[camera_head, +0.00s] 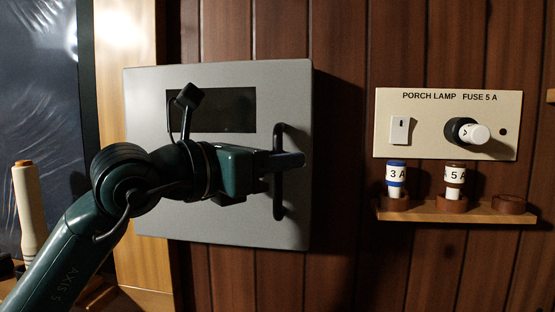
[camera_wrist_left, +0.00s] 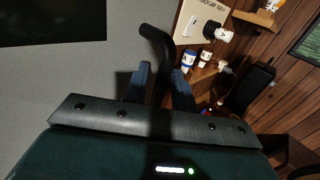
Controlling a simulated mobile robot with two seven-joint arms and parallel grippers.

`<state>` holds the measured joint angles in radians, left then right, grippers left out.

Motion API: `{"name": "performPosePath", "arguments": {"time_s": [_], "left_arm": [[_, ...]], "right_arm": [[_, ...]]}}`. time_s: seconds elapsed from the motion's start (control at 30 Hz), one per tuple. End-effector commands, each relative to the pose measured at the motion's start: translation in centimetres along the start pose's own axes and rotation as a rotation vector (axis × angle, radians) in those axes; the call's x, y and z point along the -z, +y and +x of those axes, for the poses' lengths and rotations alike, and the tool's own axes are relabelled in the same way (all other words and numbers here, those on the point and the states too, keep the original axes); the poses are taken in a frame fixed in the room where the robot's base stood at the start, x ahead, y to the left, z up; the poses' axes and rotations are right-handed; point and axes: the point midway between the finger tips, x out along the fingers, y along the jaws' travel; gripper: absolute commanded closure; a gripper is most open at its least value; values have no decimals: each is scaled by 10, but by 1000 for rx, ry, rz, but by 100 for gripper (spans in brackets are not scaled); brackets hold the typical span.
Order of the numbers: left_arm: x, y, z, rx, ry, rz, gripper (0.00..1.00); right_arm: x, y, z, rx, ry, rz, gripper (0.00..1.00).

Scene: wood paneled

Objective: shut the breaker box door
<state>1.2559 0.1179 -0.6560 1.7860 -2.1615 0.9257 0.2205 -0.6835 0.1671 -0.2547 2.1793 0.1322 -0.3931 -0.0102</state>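The breaker box door (camera_head: 225,220) is a grey panel with a dark window (camera_head: 225,110). Its right edge looks nearer to me than its left, so it appears slightly ajar; the box behind it is hidden. A black vertical handle (camera_head: 279,205) is on its right side. My left gripper (camera_head: 290,160) is at the middle of this handle. In the left wrist view the handle (camera_wrist_left: 157,45) passes between the two fingers (camera_wrist_left: 161,85), which sit close on either side and appear shut on it. My right gripper is in neither view.
Right of the door, a cream fuse plate (camera_head: 390,140) is on the wood wall, above a small shelf (camera_head: 430,215) with fuses. A cream spool-like object (camera_head: 30,210) stands at the far left. The wall between door and plate is clear.

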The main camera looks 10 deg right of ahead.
Motion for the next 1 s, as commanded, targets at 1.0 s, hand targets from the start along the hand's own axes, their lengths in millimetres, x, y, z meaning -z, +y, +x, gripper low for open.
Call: {"name": "performPosePath", "arguments": {"time_s": [1.0], "left_arm": [[1, 0, -130, -1, 0, 0, 74]], "right_arm": [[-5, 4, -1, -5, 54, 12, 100]]}}
